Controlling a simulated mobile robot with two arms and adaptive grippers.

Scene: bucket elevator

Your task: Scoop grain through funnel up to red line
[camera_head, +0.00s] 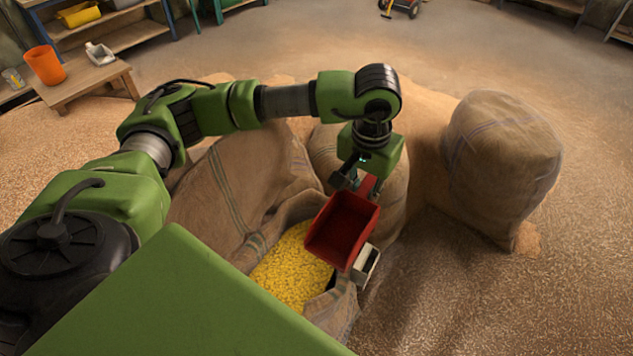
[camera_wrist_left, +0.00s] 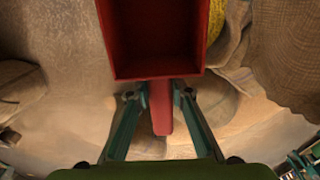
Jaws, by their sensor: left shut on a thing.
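My left gripper (camera_head: 362,180) is shut on the handle of a red scoop (camera_head: 343,230). In the left wrist view, the fingers (camera_wrist_left: 158,97) sit on both sides of the handle, and the scoop (camera_wrist_left: 155,72) shows a bare red inside with no grain visible. The scoop is above the right side of an open burlap sack (camera_head: 235,185). Yellow grain (camera_head: 290,272) lies in the sack, to the lower left of the scoop; a little shows in the left wrist view (camera_wrist_left: 216,22). I cannot identify a funnel or a red line. My right gripper is not in view.
A small pale and dark block-like thing (camera_head: 366,264) is beside the scoop's lower right. A full sack (camera_head: 505,160) stands at right. A wooden table (camera_head: 85,88) at far left holds an orange bucket (camera_head: 44,66), a pale scoop-like item (camera_head: 99,54) and a jar (camera_head: 13,78).

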